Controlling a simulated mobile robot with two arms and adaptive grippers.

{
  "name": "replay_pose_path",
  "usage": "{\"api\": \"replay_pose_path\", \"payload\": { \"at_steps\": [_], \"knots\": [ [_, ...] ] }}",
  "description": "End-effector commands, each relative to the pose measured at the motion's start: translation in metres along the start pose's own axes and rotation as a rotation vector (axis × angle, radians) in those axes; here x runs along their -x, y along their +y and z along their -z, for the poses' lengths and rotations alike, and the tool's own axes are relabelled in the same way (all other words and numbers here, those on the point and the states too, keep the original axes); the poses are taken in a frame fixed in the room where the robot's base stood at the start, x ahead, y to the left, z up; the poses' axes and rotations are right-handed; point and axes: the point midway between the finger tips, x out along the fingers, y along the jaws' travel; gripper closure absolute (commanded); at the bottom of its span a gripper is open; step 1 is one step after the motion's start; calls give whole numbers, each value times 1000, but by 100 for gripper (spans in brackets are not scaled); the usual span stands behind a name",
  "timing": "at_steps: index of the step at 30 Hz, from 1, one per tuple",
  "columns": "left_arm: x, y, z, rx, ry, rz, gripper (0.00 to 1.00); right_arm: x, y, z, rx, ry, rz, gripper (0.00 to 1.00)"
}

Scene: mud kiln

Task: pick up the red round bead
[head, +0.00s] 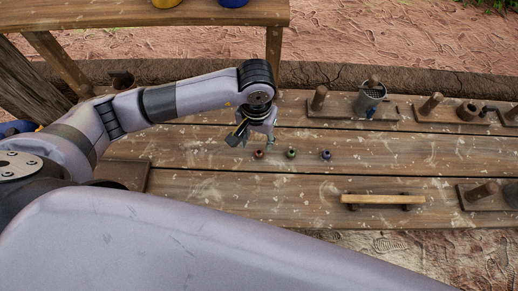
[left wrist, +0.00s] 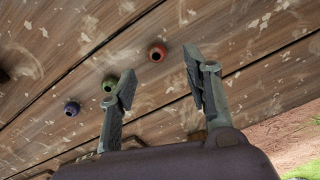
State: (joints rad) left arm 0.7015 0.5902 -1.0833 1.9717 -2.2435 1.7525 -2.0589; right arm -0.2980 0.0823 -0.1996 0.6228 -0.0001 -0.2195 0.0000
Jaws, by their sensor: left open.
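The red round bead (head: 258,155) lies on the wooden table at the left end of a short row, with a green bead (head: 291,153) and a blue bead (head: 326,155) to its right. In the left wrist view the red bead (left wrist: 157,52) is ahead of my left gripper, between the lines of its two fingers and apart from them. The green bead (left wrist: 110,84) is close beside one finger in that picture, and the blue bead (left wrist: 72,108) is farther left. My left gripper (head: 256,140) is open and empty, above the table near the red bead. My right gripper is not in view.
The wooden table (head: 230,195) has bare room in front of the beads. A light wooden bar (head: 383,199) lies at the right front. A metal mug (head: 370,97) and wooden pegs on boards stand at the back right. A raised shelf (head: 120,14) crosses the back left.

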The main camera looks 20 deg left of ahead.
Motion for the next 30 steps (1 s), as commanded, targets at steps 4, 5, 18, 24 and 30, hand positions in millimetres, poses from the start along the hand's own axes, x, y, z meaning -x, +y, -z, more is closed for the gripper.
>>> {"api": "replay_pose_path", "payload": {
  "at_steps": [4, 5, 18, 24, 30],
  "knots": [
    [-10, 0, 0, 0, -1, 0, 55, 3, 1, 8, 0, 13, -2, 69],
    [-11, 1, 0, -1, -1, -1, 55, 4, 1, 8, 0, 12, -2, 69],
    [-61, 6, 0, 1, -2, -1, 55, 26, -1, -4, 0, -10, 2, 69],
    [-62, 5, 1, 0, 1, -1, 55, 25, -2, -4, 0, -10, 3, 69],
    [-62, 5, 1, 0, 0, -1, 66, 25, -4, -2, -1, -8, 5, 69]
  ]
}}
